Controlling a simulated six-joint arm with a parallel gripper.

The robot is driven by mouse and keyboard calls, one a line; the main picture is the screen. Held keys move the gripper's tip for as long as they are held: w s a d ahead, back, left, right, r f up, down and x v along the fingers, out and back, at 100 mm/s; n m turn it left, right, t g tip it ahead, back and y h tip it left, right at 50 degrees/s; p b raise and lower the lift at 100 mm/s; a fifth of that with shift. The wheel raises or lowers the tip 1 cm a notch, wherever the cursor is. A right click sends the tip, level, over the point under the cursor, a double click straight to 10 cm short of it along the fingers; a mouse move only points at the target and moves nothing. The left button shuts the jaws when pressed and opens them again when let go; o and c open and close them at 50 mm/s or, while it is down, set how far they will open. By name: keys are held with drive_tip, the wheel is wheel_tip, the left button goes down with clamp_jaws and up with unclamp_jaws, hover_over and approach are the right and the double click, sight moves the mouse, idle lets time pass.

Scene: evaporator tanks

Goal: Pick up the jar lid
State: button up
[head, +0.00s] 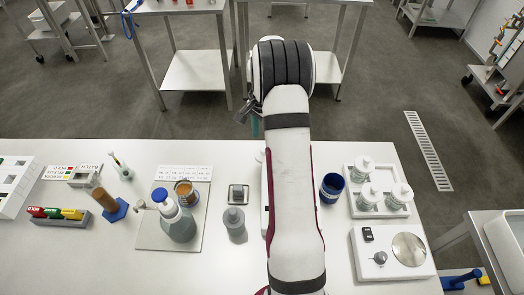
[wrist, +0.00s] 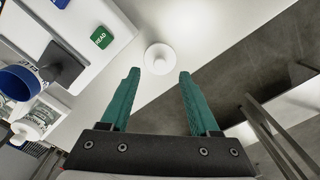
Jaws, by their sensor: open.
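A white round lid with a small central knob (wrist: 158,58) lies on the white table in the wrist view, near the table edge. It looks like the jar lid. My gripper (wrist: 158,78) is open, with its two teal fingers apart and nothing between them. The lid appears just beyond the fingertips, roughly centred between them; the height gap cannot be judged. In the head view, a bit of teal finger (head: 255,127) shows beside my wrist, above the far side of the table. I cannot make out the lid there; my arm covers part of the table.
A grey bottle (head: 234,223), a blue-capped bottle (head: 179,222) and a brown-filled jar (head: 187,192) stand left. The wrist view shows a green button (wrist: 102,37).

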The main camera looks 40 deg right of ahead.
drive_tip(key=f, duration=0.5)
drive_tip(key=shift+d+f, duration=0.2)
drive_tip(key=shift+f, duration=0.05)
clamp_jaws()
